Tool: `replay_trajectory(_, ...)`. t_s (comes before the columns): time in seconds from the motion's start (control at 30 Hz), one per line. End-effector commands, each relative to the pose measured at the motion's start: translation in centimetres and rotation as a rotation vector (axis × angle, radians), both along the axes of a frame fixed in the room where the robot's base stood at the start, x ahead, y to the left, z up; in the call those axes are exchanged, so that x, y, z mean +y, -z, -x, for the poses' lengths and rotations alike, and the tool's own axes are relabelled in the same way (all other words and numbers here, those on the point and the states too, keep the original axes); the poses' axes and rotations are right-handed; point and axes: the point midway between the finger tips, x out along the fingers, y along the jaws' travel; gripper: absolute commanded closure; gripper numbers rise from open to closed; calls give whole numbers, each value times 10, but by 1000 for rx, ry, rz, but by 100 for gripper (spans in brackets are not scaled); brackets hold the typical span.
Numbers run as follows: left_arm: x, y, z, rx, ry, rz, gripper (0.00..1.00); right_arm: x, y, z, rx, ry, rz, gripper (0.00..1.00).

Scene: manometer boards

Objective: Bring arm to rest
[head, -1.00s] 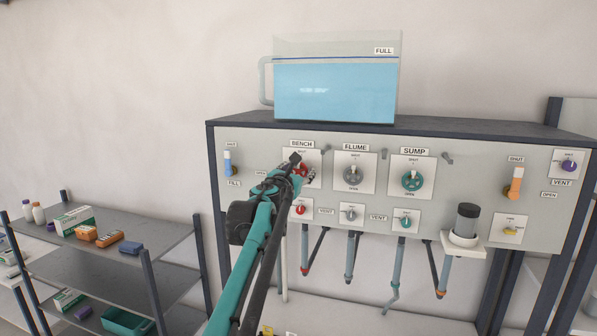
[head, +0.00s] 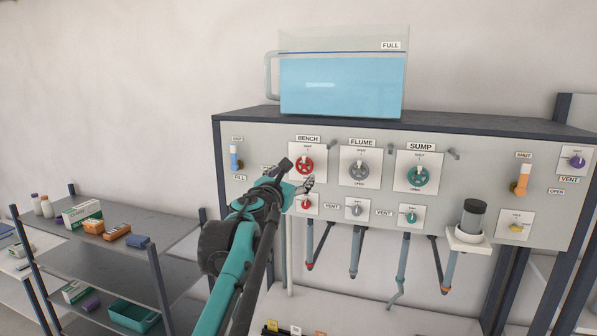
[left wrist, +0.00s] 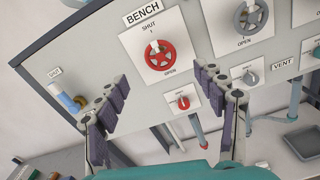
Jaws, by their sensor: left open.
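My left gripper (head: 297,174) is in front of the manometer board, just below and left of the red BENCH handwheel (head: 304,166). In the left wrist view my left gripper (left wrist: 160,112) is open, with its dark-padded fingers spread apart and nothing between them. The red BENCH wheel (left wrist: 160,60) shows beyond the fingers, apart from them, between the SHUT and OPEN marks. The small red vent knob (left wrist: 183,103) is seen between the fingers. My right gripper does not show.
A tank of blue water (head: 340,85) stands on the board's top. The grey FLUME wheel (head: 359,170) and teal SUMP wheel (head: 418,177) are to the right. A cup (head: 473,219) sits on a bracket. A shelf rack (head: 175,257) with boxes is at left.

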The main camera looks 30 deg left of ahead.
Motion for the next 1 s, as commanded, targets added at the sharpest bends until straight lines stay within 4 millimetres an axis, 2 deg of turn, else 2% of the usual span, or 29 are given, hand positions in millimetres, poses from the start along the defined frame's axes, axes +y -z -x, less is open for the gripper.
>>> replay_trajectory(0.2,-4,0,14,0,1,0,30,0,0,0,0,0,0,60)
replay_trajectory(0.77,-5,4,15,-6,-3,16,30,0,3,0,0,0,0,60)
replay_trajectory(0.87,-9,23,20,-41,-24,116,30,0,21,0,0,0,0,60)
replay_trajectory(0.97,-17,61,32,-113,-68,330,30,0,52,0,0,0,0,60)
replay_trajectory(1.0,-21,82,39,-149,-90,443,30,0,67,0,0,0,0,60)
